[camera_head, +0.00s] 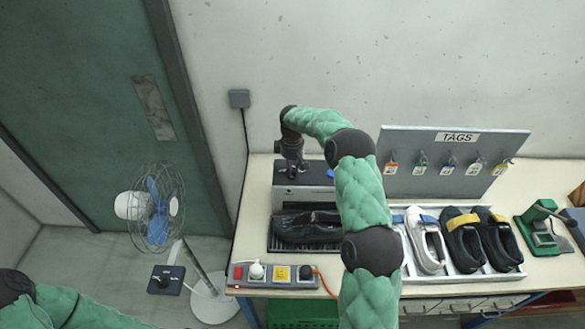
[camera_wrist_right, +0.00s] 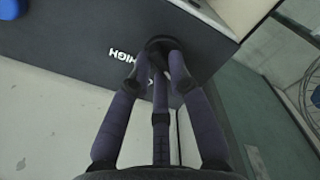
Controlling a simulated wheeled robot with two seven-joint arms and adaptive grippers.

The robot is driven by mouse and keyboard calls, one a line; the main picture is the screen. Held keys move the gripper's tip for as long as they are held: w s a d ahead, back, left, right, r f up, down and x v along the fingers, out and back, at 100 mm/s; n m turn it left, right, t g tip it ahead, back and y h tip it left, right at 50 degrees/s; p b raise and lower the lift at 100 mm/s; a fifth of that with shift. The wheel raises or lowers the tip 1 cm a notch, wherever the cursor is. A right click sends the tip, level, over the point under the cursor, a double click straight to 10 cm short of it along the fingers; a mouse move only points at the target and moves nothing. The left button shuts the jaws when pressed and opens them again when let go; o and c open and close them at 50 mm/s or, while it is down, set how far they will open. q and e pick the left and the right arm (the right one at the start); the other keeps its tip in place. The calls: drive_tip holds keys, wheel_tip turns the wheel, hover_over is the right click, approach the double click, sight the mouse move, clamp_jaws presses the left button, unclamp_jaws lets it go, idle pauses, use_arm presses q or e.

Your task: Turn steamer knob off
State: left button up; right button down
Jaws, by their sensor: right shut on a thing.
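The steamer (camera_head: 308,193) is a dark-topped box at the back left of the bench, with a dark shoe (camera_head: 307,226) on a black tray in front of it. My right gripper (camera_head: 291,168) reaches down to the steamer's top left part. In the right wrist view the right gripper (camera_wrist_right: 156,82) is shut on a round black knob (camera_wrist_right: 158,45) on the dark panel, beside the word HIGH. The fingers hide part of the knob and its pointer. My left arm shows only at the bottom left of the head view; its gripper is out of view.
A power strip (camera_head: 275,274) with plugs lies on the bench's front left edge. A white tray (camera_head: 409,268) of shoes and a TAGS board (camera_head: 452,140) stand to the right. A fan (camera_head: 153,208) stands left of the bench.

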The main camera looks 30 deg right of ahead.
drive_tip(key=shift+a+f, duration=0.1)
drive_tip(key=shift+f, duration=0.05)
drive_tip(key=shift+n, duration=0.3)
drive_tip(key=c, duration=1.1)
unclamp_jaws()
drive_tip(key=shift+c, duration=0.2)
wheel_tip(320, 180, up, 12)
